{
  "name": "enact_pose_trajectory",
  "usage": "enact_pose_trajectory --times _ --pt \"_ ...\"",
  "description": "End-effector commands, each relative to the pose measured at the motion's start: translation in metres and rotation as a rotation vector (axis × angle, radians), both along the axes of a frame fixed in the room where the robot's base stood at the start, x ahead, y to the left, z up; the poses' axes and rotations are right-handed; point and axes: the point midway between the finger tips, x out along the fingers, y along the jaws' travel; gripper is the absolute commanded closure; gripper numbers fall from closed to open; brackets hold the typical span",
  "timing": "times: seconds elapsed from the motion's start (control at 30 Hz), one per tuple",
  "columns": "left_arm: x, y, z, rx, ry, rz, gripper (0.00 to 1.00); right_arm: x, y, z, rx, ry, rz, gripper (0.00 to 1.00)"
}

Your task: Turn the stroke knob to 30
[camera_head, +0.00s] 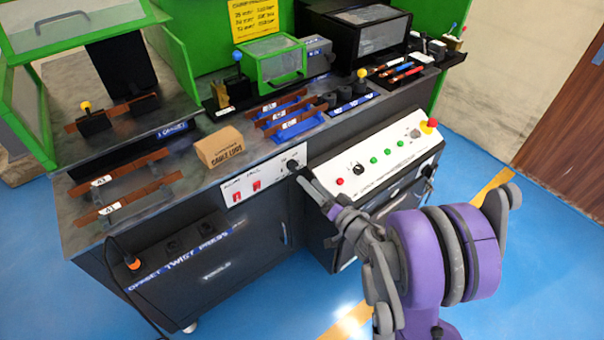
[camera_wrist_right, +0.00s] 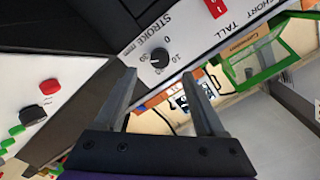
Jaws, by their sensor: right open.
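The stroke knob (camera_head: 292,164) is a small black dial on the white front panel (camera_head: 240,189) of the bench. In the right wrist view the knob (camera_wrist_right: 160,57) shows beside the label "STROKE mm", with scale numbers around it. A pale mark shows on it, but I cannot tell which number it points at. My right gripper (camera_wrist_right: 158,76) is open and empty. Its fingers point at the panel, with the knob just beyond and between the tips. In the head view my right gripper (camera_head: 299,172) covers part of the area by the knob. My left gripper is not in view.
A sloped control panel (camera_head: 390,157) with green buttons and a red stop button (camera_head: 428,125) is to the right. A cardboard box (camera_head: 219,147) and copper bars lie on the bench top. The blue floor in front is clear.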

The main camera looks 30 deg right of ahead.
Motion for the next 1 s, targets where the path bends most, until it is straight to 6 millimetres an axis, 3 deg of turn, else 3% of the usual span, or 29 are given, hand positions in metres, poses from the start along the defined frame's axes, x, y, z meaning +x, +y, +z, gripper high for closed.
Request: enact_pose_trajectory --times 0.1,0.3,0.87,1.0 --pt "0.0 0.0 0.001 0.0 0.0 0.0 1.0 -0.021 -0.002 0.0 0.0 0.0 -0.003 0.29" --pt "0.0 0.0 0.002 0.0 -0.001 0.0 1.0 -0.037 -0.003 0.0 0.0 0.001 -0.001 0.29" --pt "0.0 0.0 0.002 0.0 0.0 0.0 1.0 -0.038 -0.003 0.0 0.0 0.0 -0.001 0.29" --pt "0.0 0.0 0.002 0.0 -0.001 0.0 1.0 -0.033 -0.004 0.011 -0.038 -0.009 -0.053 0.29"
